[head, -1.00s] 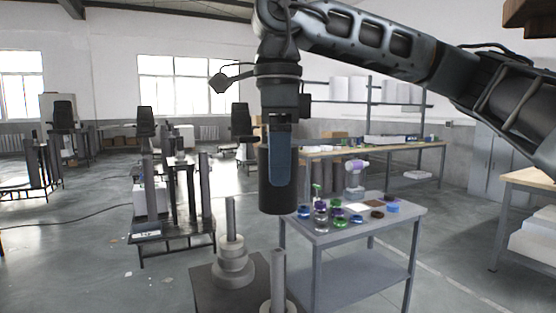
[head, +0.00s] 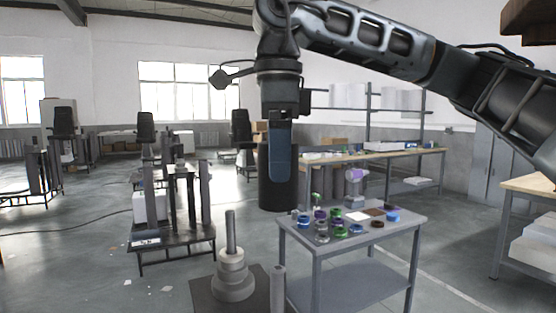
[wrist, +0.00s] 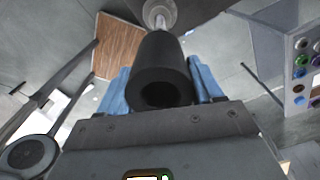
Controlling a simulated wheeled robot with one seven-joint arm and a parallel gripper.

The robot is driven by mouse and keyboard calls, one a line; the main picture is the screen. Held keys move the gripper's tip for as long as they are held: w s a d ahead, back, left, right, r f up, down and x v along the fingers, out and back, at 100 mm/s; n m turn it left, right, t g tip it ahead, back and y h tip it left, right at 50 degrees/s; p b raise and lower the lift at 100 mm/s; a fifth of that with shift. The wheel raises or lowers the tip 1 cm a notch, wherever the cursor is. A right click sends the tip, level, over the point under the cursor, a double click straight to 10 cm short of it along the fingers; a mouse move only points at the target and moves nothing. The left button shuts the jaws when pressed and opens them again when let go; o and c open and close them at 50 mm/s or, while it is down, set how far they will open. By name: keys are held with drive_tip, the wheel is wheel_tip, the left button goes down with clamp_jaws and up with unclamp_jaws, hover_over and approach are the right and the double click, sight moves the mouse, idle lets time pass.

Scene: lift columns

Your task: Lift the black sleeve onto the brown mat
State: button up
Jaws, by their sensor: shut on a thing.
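The black sleeve (head: 278,193) is a dark upright cylinder hanging from my gripper (head: 280,160) in the head view, held clear of the floor. My gripper is shut on it, with its blue fingers on the sleeve's sides. In the wrist view the sleeve (wrist: 160,75) shows its open round end between the blue fingers of my gripper (wrist: 160,85). A small brown patch (head: 375,211) lies on the grey table. A larger brown wood-look panel (wrist: 118,46) shows in the wrist view. I cannot tell which of these is the mat.
A stepped grey column (head: 234,275) stands on a dark plate below and left of the sleeve, with a thinner grey post (head: 278,290) beside it. The grey table (head: 395,229), right, holds several coloured caps. A stand with posts (head: 175,232) is left.

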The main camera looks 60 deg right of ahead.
wheel_tip(320, 180, up, 11)
drive_tip(key=p, duration=0.6)
idle(1.6)
drive_tip(key=shift+r, duration=0.1)
